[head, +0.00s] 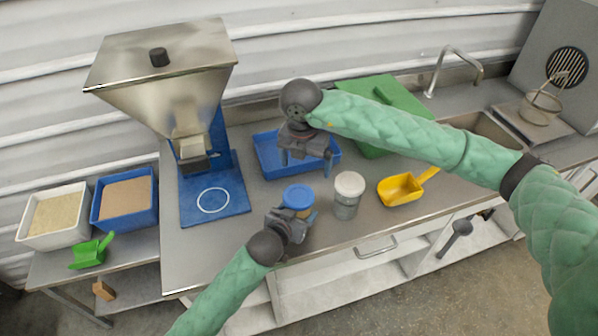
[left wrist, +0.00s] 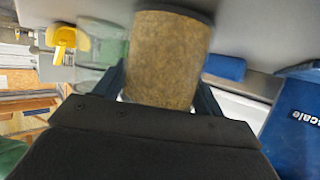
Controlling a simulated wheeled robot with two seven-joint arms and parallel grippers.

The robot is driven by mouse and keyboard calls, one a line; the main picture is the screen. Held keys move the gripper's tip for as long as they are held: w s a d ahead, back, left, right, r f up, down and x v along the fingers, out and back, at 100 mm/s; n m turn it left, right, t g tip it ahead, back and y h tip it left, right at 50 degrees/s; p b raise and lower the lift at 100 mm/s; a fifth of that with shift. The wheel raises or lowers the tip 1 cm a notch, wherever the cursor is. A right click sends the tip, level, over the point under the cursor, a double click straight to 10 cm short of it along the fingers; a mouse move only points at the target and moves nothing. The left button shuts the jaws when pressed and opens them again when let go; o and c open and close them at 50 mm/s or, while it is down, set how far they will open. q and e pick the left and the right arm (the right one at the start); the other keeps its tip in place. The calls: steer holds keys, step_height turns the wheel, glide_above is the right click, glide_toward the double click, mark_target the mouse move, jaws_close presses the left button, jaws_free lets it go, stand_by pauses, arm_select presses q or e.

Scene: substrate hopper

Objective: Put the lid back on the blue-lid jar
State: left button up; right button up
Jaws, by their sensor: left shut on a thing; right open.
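The blue-lid jar stands on the counter near its front edge. Its blue lid (head: 298,196) rests on top, over the mouth; I cannot tell how firmly it is seated. My left gripper (head: 293,215) is shut on the jar from the front. In the left wrist view the jar body (left wrist: 168,60) shows brown filling between the fingers; the lid is hidden there. My right gripper (head: 306,162) is open and empty, pointing down above the blue tray, behind the jar and apart from the lid.
A white-lid jar (head: 348,194) stands close to the right, with a yellow scoop (head: 400,189) beyond it. The blue tray (head: 266,166) lies behind. The hopper (head: 170,85) and its blue scale base (head: 205,212) stand at the left. A green box (head: 405,100) is at the back.

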steer(key=n, duration=0.5)
steer(key=shift+s+a+f+n, duration=0.1)
steer(key=shift+s+f+n, duration=0.05)
steer(key=shift+s+n, duration=0.15)
steer(key=n, duration=0.4)
steer(key=shift+s+f, duration=0.15)
steer(key=shift+f, duration=0.05)
steer(key=n, duration=0.4)
steer(key=shift+s+a+f, duration=0.15)
steer(key=shift+s, duration=0.1)
steer(key=n, duration=0.5)
steer(key=shift+s+a+f+n+g, duration=0.1)
steer(key=shift+s+a+n+g, duration=0.1)
steer(key=shift+n+g, duration=0.15)
steer(key=n, duration=0.4)
steer(key=shift+a, duration=0.1)
steer(key=n, duration=0.5)
steer(key=shift+s+a+n+y, duration=0.15)
steer(key=shift+n+y, duration=0.15)
steer(key=shift+n, duration=0.05)
steer(key=n, duration=0.5)
steer(key=shift+a, duration=0.1)
steer(key=n, duration=0.5)
steer(key=shift+n, duration=0.3)
